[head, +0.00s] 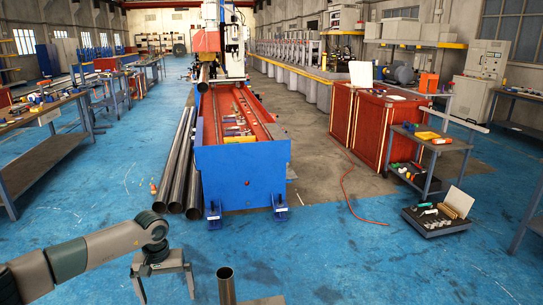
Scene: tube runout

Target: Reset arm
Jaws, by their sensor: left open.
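My left arm comes in from the lower left of the head view. Its gripper (163,283) points down with the two fingers spread apart, open and with nothing seen between them. An upright metal tube (227,288) stands just right of the gripper, apart from it, and its lower part is cut off by the frame edge. My right gripper is not in view.
A blue and red runout machine (242,178) stands ahead in the middle. Long steel tubes (178,173) lie on the floor along its left side. A workbench (45,150) is at left, a grey cart (432,150) and a tool tray (437,222) at right. Blue floor between is clear.

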